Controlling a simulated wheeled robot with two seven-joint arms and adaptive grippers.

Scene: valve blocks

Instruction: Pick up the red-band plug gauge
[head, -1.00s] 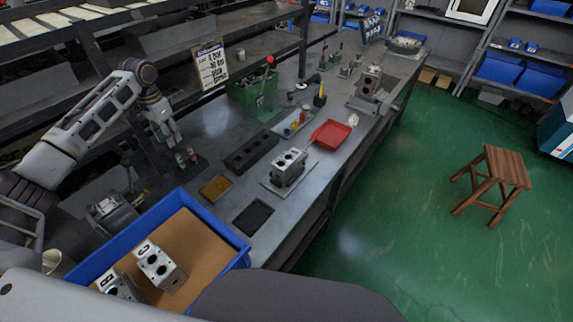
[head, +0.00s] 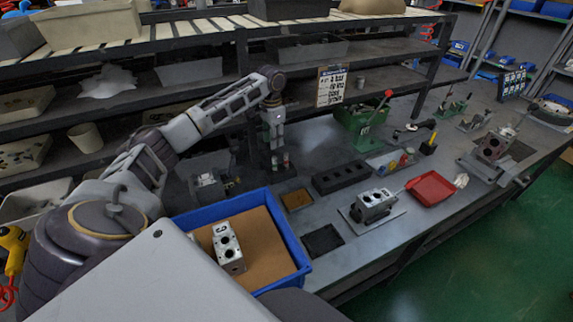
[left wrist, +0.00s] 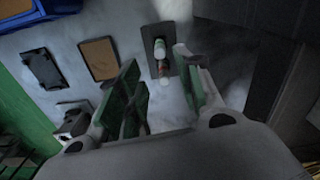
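Two small plug gauges stand on a dark holder (left wrist: 148,38) on the bench, seen from above in the left wrist view. One gauge (left wrist: 160,47) shows a white and green end. The other, with red on it (left wrist: 163,72), looks like the red-band plug gauge; its lower part is hard to make out. In the head view they appear as small red and green spots (head: 286,159) just below my left gripper (head: 276,145). My left gripper (left wrist: 157,62) is open, with its green-padded fingers apart on either side of the gauges. Nothing is held. My right gripper is not in view.
A blue bin (head: 292,240) with a valve block (head: 228,247) stands in front. A black slotted block (head: 348,177), another valve block (head: 374,204) and a red tray (head: 432,188) lie to the right.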

